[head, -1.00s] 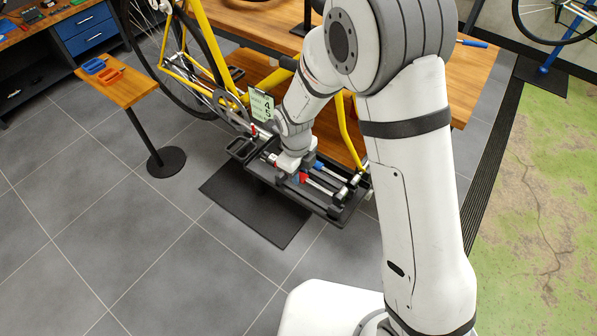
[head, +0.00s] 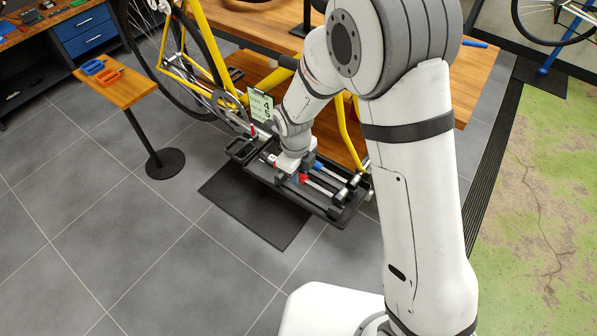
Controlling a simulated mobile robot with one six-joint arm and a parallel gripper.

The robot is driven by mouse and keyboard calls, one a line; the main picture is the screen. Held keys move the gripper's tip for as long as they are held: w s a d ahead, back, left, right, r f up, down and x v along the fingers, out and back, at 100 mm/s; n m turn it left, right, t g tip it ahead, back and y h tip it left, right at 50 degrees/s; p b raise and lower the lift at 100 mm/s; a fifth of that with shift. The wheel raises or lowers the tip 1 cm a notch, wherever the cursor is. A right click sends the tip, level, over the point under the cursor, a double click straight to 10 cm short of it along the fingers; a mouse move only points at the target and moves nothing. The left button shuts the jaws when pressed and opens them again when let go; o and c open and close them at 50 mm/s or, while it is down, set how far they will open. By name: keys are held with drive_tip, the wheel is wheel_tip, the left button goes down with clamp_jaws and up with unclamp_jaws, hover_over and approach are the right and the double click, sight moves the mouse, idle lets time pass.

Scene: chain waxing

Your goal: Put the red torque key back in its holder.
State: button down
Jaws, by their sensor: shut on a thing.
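My gripper (head: 286,167) is low over the black tool tray (head: 338,221) beside the yellow bicycle. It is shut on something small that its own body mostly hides. Another red-ended tool (head: 304,178) with a silver shaft lies in the tray just right of the gripper. A blue-ended tool (head: 319,165) lies beside it. I cannot tell whether the held key touches the tray or its holder slot.
The yellow bicycle (head: 205,45) stands behind the tray. A number card (head: 261,106) stands near its crank. A small wooden stand (head: 122,83) with an orange and a blue tray is at left.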

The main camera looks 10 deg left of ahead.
drive_tip(key=shift+f+b, duration=1.6)
drive_tip(key=shift+b, duration=0.05)
drive_tip(key=c, duration=0.8)
unclamp_jaws()
drive_tip(key=shift+c, duration=0.2)
drive_tip(key=shift+r, duration=0.2)
drive_tip(key=shift+s+a+r+p, duration=0.1)
drive_tip(key=shift+r+p, duration=0.85)
drive_tip(key=shift+r, duration=1)
drive_tip(key=shift+s+a+r+p, duration=0.1)
drive_tip(key=shift+r+p, duration=0.8)
drive_tip(key=shift+r, duration=1)
